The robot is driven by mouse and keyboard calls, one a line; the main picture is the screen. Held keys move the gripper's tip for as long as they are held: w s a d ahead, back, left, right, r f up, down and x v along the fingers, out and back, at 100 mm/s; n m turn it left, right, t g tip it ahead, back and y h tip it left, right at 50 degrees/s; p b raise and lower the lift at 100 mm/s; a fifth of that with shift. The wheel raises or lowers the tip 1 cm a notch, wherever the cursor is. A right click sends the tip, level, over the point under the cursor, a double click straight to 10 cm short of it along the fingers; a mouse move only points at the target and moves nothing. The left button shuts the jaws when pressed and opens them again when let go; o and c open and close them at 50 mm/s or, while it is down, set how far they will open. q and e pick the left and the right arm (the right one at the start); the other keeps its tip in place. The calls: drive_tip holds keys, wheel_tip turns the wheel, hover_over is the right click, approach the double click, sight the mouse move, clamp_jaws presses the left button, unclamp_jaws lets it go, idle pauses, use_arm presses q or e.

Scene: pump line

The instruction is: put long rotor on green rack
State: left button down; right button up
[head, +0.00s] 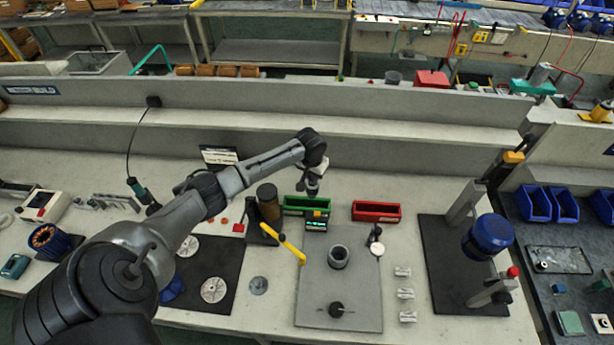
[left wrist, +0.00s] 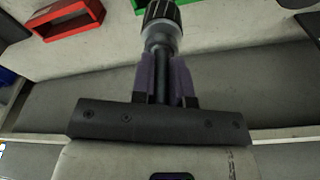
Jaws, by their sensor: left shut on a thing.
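My left gripper (head: 313,178) is above the bench near the green rack (head: 292,210). It hangs over the rack's right part and partly covers it. In the left wrist view my left gripper (left wrist: 165,85) is shut on the thin shaft of a rotor with a ridged dark, metallic head (left wrist: 163,22), which I take for the long rotor. The green rack (left wrist: 182,3) shows at the top edge of that view, beyond the rotor head. The rotor looks clear of the rack, but the gap is hard to judge. My right gripper is not in view.
A red rack (head: 376,211) stands to the right of the green one. In front lies a grey plate (head: 315,290) with a metal ring (head: 338,257) and a dark disc part (head: 336,309). A yellow-handled tool (head: 290,248) is close by. A press stand with blue motor (head: 487,236) is at right.

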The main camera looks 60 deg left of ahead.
use_arm(q)
drive_tip(key=a+f+b, duration=0.3)
drive_tip(key=f+b, duration=0.2)
drive_tip(key=b, duration=0.1)
drive_tip(key=shift+s+f+n, duration=0.25)
drive_tip(key=shift+f+n, duration=0.05)
drive_tip(key=shift+f, duration=0.05)
idle(0.4)
idle(0.4)
drive_tip(key=shift+f, duration=0.25)
idle(0.6)
drive_tip(key=shift+f, duration=0.3)
idle(0.4)
